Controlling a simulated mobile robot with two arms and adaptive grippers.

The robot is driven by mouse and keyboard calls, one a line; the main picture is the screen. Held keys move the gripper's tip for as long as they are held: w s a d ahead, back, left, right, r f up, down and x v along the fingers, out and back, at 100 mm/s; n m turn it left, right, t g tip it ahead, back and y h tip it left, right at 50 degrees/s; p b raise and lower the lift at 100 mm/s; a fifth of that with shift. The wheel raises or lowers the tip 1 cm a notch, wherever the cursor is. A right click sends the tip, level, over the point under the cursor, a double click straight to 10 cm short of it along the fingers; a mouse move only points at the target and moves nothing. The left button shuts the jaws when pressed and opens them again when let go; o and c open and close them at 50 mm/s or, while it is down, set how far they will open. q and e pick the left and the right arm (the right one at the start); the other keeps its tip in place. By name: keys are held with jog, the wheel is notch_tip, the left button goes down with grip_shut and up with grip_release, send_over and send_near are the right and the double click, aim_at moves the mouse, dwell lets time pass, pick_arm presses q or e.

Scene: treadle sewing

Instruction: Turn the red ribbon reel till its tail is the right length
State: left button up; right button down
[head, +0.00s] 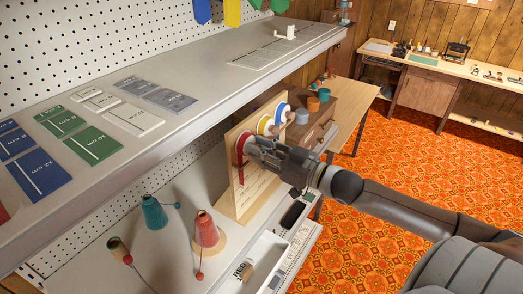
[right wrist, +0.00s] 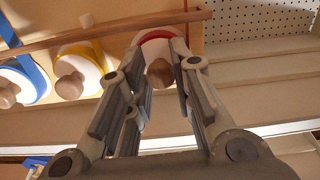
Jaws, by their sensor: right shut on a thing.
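The red ribbon reel (head: 240,143) is mounted on an upright wooden board (head: 250,190), and its red tail (head: 241,174) hangs down the board's face. My right gripper (head: 253,149) is at the reel's front and hides part of it. In the right wrist view the red reel (right wrist: 155,36) is at the top, with its round wooden knob (right wrist: 160,73) between my right fingers (right wrist: 161,62). The gripper is shut on this knob. The tail's lower end and the marks beside it are too small to read. My left gripper is in neither view.
Yellow (head: 264,125) and blue (head: 281,113) reels sit beside the red one, close to my gripper. A grey shelf (head: 200,85) with colour cards runs above. Teal (head: 154,212) and red (head: 206,230) cones and a white tray (head: 262,258) stand on the lower surface.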

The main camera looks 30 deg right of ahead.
jog(key=shift+f+m, duration=0.2)
jog(key=shift+m, duration=1.1)
jog(key=c, duration=1.3)
grip_release()
jog(key=shift+r, duration=0.1)
jog(key=shift+v, duration=6.05)
